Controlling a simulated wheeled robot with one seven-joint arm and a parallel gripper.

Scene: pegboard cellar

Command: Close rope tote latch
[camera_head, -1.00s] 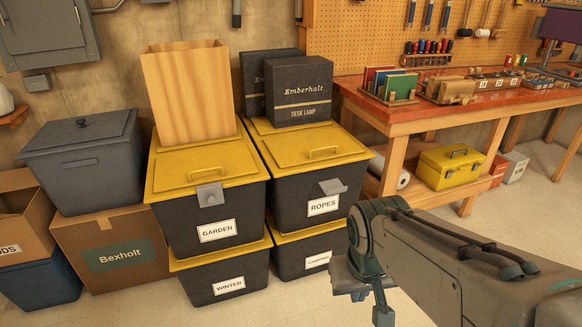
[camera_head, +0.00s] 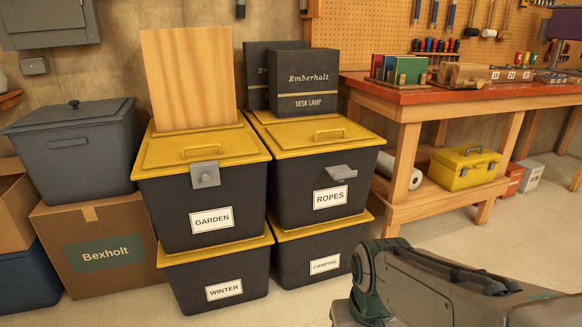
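The rope tote (camera_head: 315,192) is a dark bin with a yellow lid and a white ROPES label. It sits on top of the CAMPING tote (camera_head: 321,253). Its grey latch (camera_head: 341,172) sticks outward from the front, tilted away from the wall. By contrast, the latch on the GARDEN tote (camera_head: 205,174) hangs flat against its front. My arm shows at the lower right, below and to the right of the rope tote. My gripper is out of the picture.
Dark Emberhalt boxes (camera_head: 303,82) stand on the rope tote's lid toward the back. The red-topped workbench (camera_head: 440,95) is at the right, with a yellow toolbox (camera_head: 463,168) beneath. Open floor lies in front of the workbench.

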